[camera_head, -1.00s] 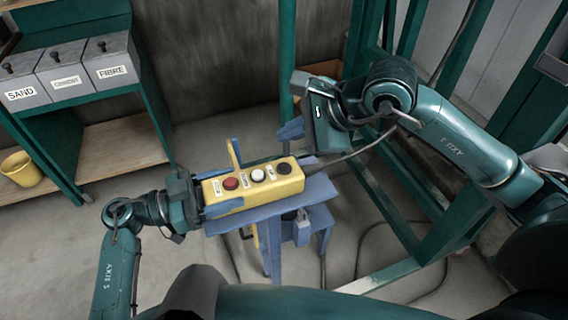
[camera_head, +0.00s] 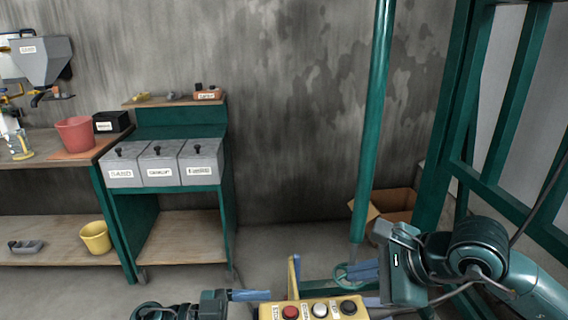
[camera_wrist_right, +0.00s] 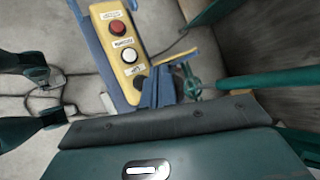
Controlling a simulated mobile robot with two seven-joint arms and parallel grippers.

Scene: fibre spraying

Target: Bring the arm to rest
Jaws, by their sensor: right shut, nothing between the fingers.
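My right gripper (camera_head: 364,272) is shut and empty, its blue fingers pointing left at the lower right of the head view. It is above and beyond the right end of a yellow control box (camera_head: 327,302). The box has a red, a white and a black button and is cut off by the bottom edge. In the right wrist view the shut fingers (camera_wrist_right: 157,87) show in front of the box (camera_wrist_right: 118,42), partly covering its black-button end. My left gripper (camera_head: 248,296) is at the bottom of the head view, left of the box; its finger opening does not show clearly.
A green post (camera_head: 372,130) and green frame (camera_head: 490,110) stand near my right arm. A cardboard box (camera_head: 400,200) lies behind. Left are grey lidded bins (camera_head: 160,165), a yellow bucket (camera_head: 96,238), a red bucket (camera_head: 75,134) and a grey hopper (camera_head: 40,58).

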